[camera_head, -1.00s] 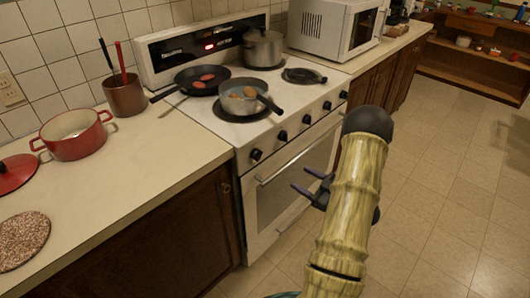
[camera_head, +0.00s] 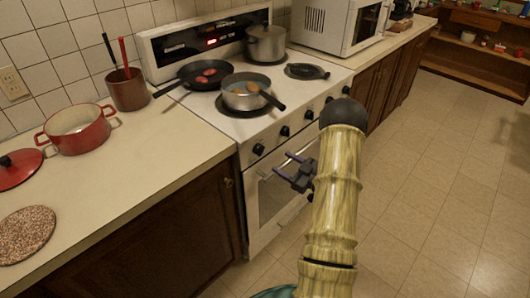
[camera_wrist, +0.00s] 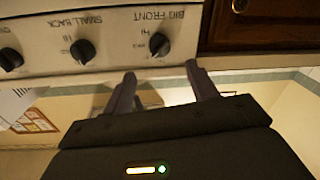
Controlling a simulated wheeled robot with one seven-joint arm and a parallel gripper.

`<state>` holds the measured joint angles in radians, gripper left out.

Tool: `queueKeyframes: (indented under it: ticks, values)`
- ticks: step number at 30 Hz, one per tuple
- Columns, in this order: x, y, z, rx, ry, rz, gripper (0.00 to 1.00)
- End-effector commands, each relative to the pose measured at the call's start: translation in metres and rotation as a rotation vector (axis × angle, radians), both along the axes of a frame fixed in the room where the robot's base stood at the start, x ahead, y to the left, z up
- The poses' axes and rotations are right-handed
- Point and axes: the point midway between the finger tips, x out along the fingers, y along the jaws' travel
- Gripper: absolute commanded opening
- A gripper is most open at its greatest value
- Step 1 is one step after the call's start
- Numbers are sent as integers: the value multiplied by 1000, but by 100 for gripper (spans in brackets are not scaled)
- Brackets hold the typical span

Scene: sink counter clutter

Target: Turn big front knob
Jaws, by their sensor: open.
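The big front knob (camera_wrist: 160,44) is black and round, under a "BIG FRONT" label on the white stove panel. In the head view it is the leftmost knob (camera_head: 258,149). My gripper (camera_head: 283,165) is open and empty, in front of the oven door, right of and lower than the knob in the picture. In the wrist view my gripper's fingers (camera_wrist: 160,73) point toward the panel, with the knob between their lines just beyond the tips. The fingers do not appear to touch it.
The "SMALL BACK" knob (camera_wrist: 83,51) sits beside it, with several more along the panel. The oven handle (camera_head: 285,157) runs below. A saucepan (camera_head: 240,101), a frying pan (camera_head: 188,82) and a tall pot (camera_head: 266,47) stand on the stove. The floor at right is clear.

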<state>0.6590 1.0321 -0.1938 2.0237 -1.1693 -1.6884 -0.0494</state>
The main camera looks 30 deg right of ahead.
Motion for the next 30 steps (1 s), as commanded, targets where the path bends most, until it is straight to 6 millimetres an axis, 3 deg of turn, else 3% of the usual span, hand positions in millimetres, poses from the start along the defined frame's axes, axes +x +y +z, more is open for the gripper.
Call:
queueKeyframes:
  ticks: [9, 15, 26, 30]
  values:
    - [52, 25, 1, -1, -2, 4, 58]
    - [77, 35, 1, -1, -1, 1, 58]
    - [83, 38, 0, 0, 0, 0, 58]
    - [83, 38, 0, 0, 0, 0, 34]
